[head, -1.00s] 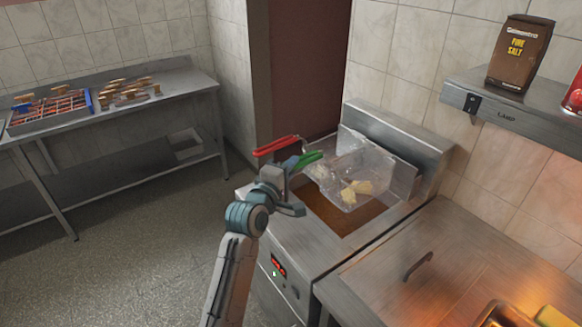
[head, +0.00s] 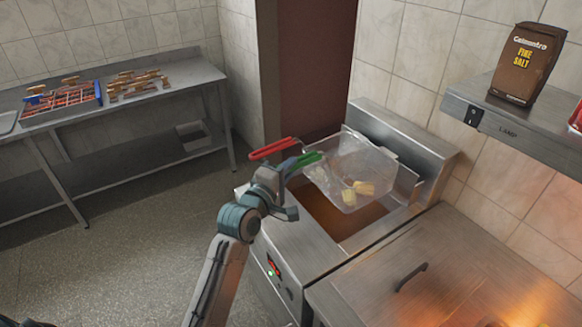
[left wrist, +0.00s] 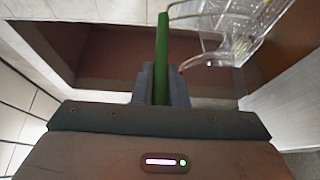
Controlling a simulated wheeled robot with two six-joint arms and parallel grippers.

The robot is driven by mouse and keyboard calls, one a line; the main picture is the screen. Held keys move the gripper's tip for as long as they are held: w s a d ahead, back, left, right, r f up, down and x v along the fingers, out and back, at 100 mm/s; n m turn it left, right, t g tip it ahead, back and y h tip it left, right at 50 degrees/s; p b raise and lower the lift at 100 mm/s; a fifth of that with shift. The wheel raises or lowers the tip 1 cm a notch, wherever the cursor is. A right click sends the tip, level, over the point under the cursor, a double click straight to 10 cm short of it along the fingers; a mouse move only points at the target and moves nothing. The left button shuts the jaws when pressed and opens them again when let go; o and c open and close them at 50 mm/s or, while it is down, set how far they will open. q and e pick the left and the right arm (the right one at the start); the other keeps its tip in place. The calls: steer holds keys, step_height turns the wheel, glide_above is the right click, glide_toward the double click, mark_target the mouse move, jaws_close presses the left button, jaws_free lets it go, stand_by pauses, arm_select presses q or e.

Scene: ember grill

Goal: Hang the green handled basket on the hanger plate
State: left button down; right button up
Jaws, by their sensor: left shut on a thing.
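The green handled basket (head: 364,170) is a clear wire-mesh basket with several pale yellow pieces in it. It hangs tilted above the fryer's brown oil. My left gripper (head: 285,178) is shut on its green handle (head: 304,161). In the left wrist view the green handle (left wrist: 162,55) runs up between the fingers of the left gripper (left wrist: 161,85), and part of the basket (left wrist: 235,30) shows at top right. A red handle (head: 272,149) lies just behind the green one; its basket is mostly hidden. I cannot single out the hanger plate; the fryer's metal back (head: 420,140) stands behind the basket. My right gripper is not in view.
The fryer's oil well (head: 335,216) is open below the basket. A steel counter (head: 450,265) with a dark handle adjoins it at right. A steel table (head: 195,80) stands far left.

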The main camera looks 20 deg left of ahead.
mark_target(299, 168)
arm_select(q)
steer(key=shift+r, duration=0.2)
steer(key=shift+w+d+b, duration=0.4)
steer(key=shift+w+b, duration=0.1)
steer(key=shift+b, duration=0.05)
steer(key=shift+w+d+b, duration=0.4)
steer(key=shift+w+d, duration=0.3)
steer(key=shift+w, duration=0.15)
steer(key=shift+s+a+f, duration=0.1)
steer(key=shift+f, duration=0.55)
steer(key=shift+f+b, duration=0.45)
steer(key=shift+f, duration=0.45)
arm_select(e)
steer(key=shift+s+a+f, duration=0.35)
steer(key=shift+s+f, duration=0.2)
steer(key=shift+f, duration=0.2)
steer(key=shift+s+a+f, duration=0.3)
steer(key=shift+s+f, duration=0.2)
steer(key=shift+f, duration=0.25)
